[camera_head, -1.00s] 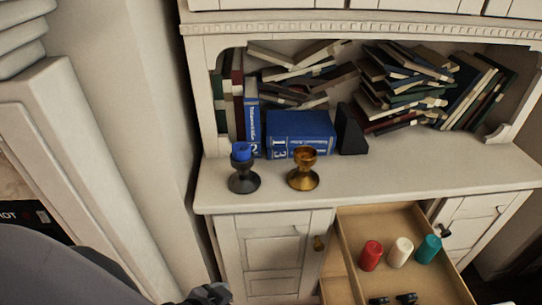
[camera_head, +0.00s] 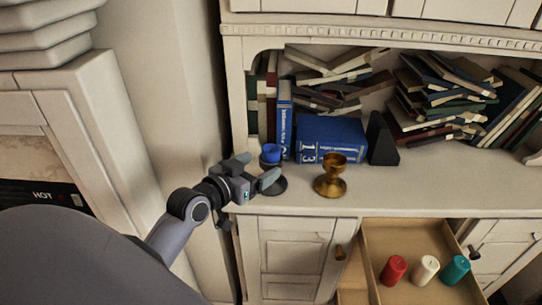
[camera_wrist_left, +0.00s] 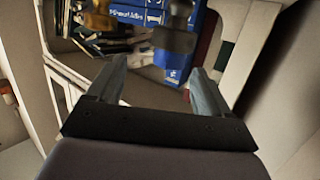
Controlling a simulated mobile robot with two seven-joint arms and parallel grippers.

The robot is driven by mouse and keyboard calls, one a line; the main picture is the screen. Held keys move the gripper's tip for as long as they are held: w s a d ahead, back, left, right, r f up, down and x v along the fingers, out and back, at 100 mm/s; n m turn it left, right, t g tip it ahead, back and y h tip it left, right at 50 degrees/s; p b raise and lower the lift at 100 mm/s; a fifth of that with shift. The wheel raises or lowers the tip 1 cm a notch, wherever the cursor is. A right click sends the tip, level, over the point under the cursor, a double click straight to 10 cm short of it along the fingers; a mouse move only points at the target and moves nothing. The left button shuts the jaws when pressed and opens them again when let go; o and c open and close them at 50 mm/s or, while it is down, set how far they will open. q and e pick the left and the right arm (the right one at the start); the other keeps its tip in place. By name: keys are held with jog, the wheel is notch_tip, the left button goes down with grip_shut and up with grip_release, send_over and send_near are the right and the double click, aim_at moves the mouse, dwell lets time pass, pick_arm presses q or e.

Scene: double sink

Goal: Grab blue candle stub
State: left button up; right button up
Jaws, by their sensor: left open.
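The blue candle stub (camera_head: 271,154) sits upright in a dark candle holder (camera_head: 277,187) near the left end of the cabinet's counter. My left gripper (camera_head: 256,169) is open just left of and in front of the holder. Its fingers point toward the holder and partly cover it. In the left wrist view, the dark holder (camera_wrist_left: 176,40) shows beyond the open, empty fingers (camera_wrist_left: 156,68). The stub is hard to tell from the blue books there. My right gripper is not in view.
A brass candle holder (camera_head: 330,178) stands close to the right. Blue books (camera_head: 325,138) and a black bookend (camera_head: 381,142) are behind. An open drawer (camera_head: 425,285) below holds red (camera_head: 394,269), white (camera_head: 425,270) and teal (camera_head: 456,270) candles. The counter's right part is clear.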

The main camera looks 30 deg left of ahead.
aim_at(265, 154)
pick_arm(q)
jog(key=shift+w+a+r+t, duration=0.3)
jog(key=shift+w+a+r, duration=0.25)
jog(key=shift+w, duration=0.05)
jog(key=shift+w+f, duration=0.2)
jog(key=shift+w, duration=0.9)
jog(key=shift+w+f, duration=0.25)
jog(key=shift+w, duration=0.8)
jog(key=shift+w+f, duration=0.2)
jog(key=shift+w, duration=0.9)
jog(key=c, duration=1.1)
